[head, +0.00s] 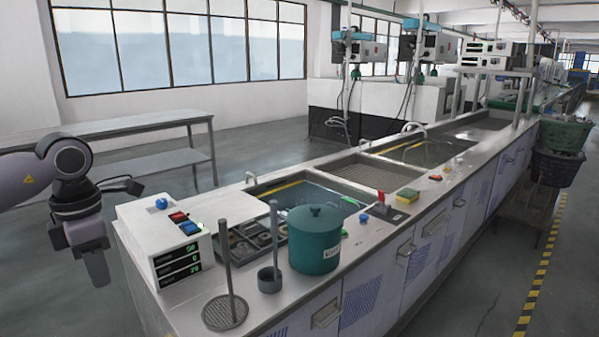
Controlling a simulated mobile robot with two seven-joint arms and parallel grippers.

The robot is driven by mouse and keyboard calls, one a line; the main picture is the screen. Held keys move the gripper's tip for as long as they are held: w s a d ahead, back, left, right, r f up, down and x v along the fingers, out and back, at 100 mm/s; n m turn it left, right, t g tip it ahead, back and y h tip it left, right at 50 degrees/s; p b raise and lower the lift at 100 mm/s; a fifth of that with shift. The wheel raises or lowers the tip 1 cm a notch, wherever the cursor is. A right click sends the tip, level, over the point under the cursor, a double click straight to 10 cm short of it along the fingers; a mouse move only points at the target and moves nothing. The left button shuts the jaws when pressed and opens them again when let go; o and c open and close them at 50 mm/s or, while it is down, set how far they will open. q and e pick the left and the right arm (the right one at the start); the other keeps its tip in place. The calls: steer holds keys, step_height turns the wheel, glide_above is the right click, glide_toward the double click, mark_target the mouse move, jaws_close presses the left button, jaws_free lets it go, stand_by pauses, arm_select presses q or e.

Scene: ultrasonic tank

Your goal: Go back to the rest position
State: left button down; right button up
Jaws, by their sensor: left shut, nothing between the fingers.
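My left gripper (97,268) hangs at the left, pointing down, with its fingers together and nothing held. It is in the air beside the left end of the steel counter (275,318), apart from it. The left arm comes in from the left edge. My right gripper is not in view.
On the counter stand a white control box (165,238), a teal lidded pot (314,240), a grey cup with a rod (270,279), and a round perforated disc with a rod (225,312). A sunken tank (310,190) lies behind them. A grey shelf table (135,125) stands behind my left arm.

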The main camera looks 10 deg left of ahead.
arm_select(q)
steer(key=d+f+m+h, duration=0.1)
steer(key=d+f+h, duration=0.4)
steer(key=d, duration=0.6)
steer(key=s+d+n+t+h, duration=0.3)
steer(key=d+n+h, duration=0.6)
steer(key=d+h, duration=1.05)
steer(key=a+f+n+t+y, duration=0.3)
steer(key=f+n+t+y, duration=0.5)
steer(key=n, duration=0.5)
steer(key=a+f+n+t+y, duration=0.2)
steer(key=f+n+t+y, duration=0.45)
steer(key=n, duration=0.65)
steer(key=s+a+f+n+g+y, duration=0.3)
steer(key=s+f+y, duration=0.1)
steer(key=s+f, duration=0.2)
steer(key=s+a+f+n+g+y, duration=0.3)
steer(key=s+f, duration=0.3)
steer(key=f, duration=0.2)
steer(key=shift+s+a+f+n+g+y, duration=0.4)
steer(key=shift+a+n+g, duration=0.15)
steer(key=shift+n, duration=0.15)
